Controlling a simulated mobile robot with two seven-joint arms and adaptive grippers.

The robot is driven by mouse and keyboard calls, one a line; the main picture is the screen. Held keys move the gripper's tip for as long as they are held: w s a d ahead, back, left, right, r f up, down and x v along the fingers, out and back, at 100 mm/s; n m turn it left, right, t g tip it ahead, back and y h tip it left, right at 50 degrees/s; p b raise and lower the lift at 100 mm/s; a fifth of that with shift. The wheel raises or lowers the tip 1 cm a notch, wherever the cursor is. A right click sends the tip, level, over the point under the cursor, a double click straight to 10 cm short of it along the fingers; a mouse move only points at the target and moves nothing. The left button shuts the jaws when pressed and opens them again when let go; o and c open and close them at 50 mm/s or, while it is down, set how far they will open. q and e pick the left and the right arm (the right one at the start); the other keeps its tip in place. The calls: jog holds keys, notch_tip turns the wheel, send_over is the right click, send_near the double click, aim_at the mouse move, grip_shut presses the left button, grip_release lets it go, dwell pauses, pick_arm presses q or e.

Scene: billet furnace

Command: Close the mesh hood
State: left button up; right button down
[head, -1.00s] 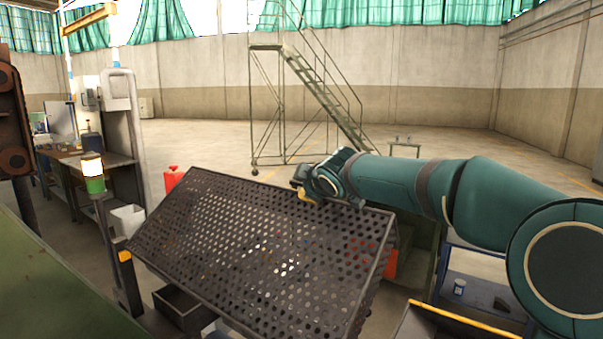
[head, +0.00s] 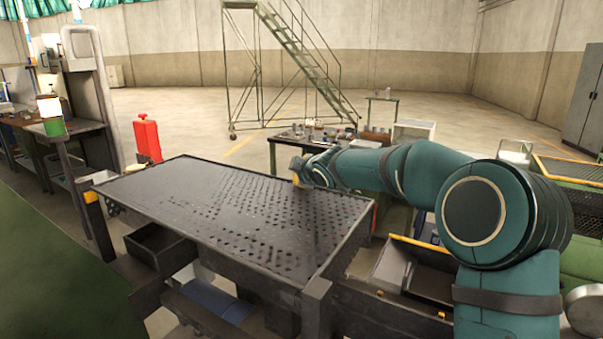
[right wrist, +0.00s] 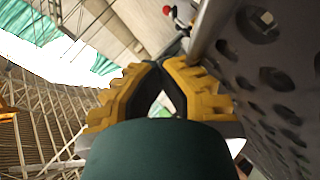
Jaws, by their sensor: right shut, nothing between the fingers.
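The mesh hood (head: 230,210) is a dark perforated metal panel with a raised rim. In the head view it lies nearly flat on its frame in the middle. My right gripper (head: 297,170) is at the hood's far edge, right of its middle, with the arm reaching in from the right. In the right wrist view its yellow fingers (right wrist: 160,85) are shut with nothing between them. The perforated hood surface (right wrist: 265,75) is close beside them on the right; I cannot tell whether they touch. My left gripper is not in view.
A red canister (head: 147,138) stands on the floor behind the hood's left. A workbench with small items (head: 300,140) is beyond the far edge. A dark bin (head: 160,245) sits below the hood's left, and a yellow-edged tray (head: 415,265) is at the right. Open floor lies behind.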

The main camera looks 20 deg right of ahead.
jog(key=shift+s+d+f, duration=0.1)
jog(key=shift+f, duration=0.85)
jog(key=shift+s, duration=0.1)
jog(key=v, duration=0.4)
jog(key=r+v, duration=0.1)
jog(key=v, duration=0.7)
jog(key=shift+r, duration=0.3)
